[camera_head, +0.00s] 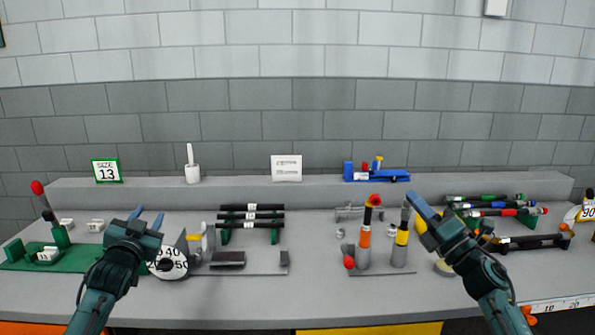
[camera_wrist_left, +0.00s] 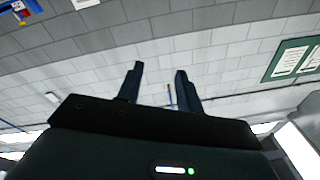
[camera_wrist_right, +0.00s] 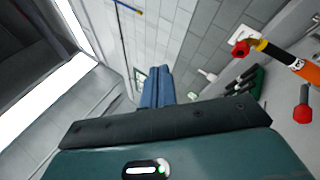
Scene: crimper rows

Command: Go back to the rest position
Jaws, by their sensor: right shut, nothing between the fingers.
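My left gripper (camera_head: 147,218) is raised over the left part of the bench, in front of the green board. Its two blue fingers stand apart and empty; they also show apart in the left wrist view (camera_wrist_left: 157,85). My right gripper (camera_head: 415,203) is raised over the right part of the bench, just right of the upright tools with orange and yellow bands. Its fingers are together with nothing between them, as the right wrist view (camera_wrist_right: 157,86) also shows. Both grippers point up and away from me.
The grey bench (camera_head: 240,305) holds a green board (camera_head: 80,262), a round number dial (camera_head: 170,263), a rack of black bars (camera_head: 251,216), upright tools (camera_head: 364,240) and a rack of coloured bars (camera_head: 490,204). A raised ledge (camera_head: 235,190) runs along the back wall. The bench's front strip is mostly clear.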

